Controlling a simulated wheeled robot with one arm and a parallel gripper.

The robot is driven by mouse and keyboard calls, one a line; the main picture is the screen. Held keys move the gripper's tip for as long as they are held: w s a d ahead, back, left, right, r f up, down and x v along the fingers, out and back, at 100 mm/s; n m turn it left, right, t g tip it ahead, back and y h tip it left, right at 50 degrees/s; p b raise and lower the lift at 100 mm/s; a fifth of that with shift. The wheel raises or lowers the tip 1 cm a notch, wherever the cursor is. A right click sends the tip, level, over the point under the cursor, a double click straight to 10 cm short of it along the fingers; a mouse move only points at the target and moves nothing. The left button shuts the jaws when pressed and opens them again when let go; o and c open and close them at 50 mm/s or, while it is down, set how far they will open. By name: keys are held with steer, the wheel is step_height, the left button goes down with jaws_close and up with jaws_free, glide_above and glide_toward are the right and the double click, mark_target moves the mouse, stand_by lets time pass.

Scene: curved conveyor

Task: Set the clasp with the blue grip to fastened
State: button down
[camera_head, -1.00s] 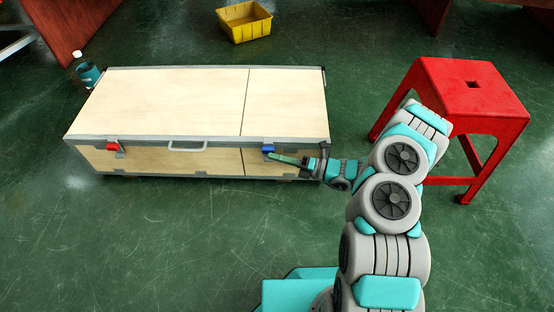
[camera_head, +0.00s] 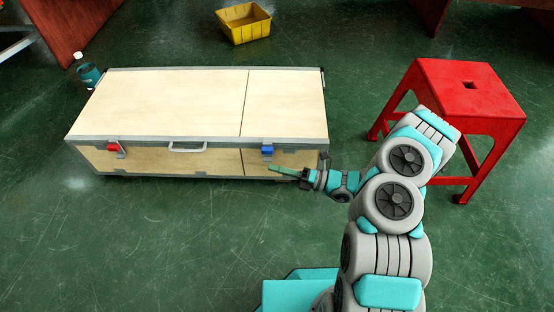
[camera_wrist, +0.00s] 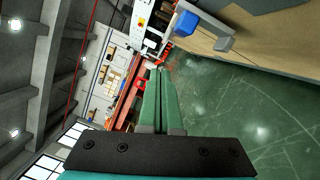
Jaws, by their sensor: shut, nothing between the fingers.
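The clasp with the blue grip (camera_head: 267,150) is on the front face of a long wooden case (camera_head: 170,100), near its right end, just below the lid edge. In the wrist view the blue grip (camera_wrist: 187,23) is at the top, with a grey metal piece beside it. I cannot tell whether the clasp is fastened. My gripper (camera_head: 270,167) is shut and empty, just below and in front of the clasp, apart from it. In the wrist view its green fingers (camera_wrist: 161,72) lie together, pointing past the grip.
A clasp with a red grip (camera_head: 113,147) and a handle (camera_head: 187,147) are on the same front face. A red stool (camera_head: 468,95) stands right of my arm. A yellow bin (camera_head: 244,22) and a bottle (camera_head: 88,73) are behind the case. The floor in front is clear.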

steer(key=r+v, duration=0.1)
steer(key=v, duration=0.8)
steer(key=shift+d+p, duration=0.35)
steer(key=shift+f, duration=0.1)
steer(key=s+a+r+n+g+h+p, duration=0.1)
steer(key=s+a+r+n+g+h, duration=0.2)
steer(key=r+n, duration=0.45)
steer(key=s+a+r+n+g+h+p, duration=0.1)
steer(key=s+a+r+n+g, duration=0.2)
steer(key=s+r+n+g, duration=0.4)
steer(key=s+a+r+n+g+h+p, duration=0.1)
steer(key=s+a+r+n+g+h, duration=0.1)
steer(key=r+n, duration=0.5)
steer(key=s+d+r+n+t+h+p, duration=0.1)
steer(key=s+d+r+n+t+h, duration=0.1)
steer(key=s+d+r+n+h, duration=0.4)
steer(key=s+d+r+n+t+h+p, duration=0.2)
steer(key=s+d+r+n+h, duration=0.4)
steer(key=s, duration=0.4)
steer(key=shift+s+d+r+n+t, duration=0.15)
steer(key=shift+s+d+n+t, duration=0.05)
steer(key=shift+d+n+t, duration=0.5)
steer(key=shift+a, duration=0.1)
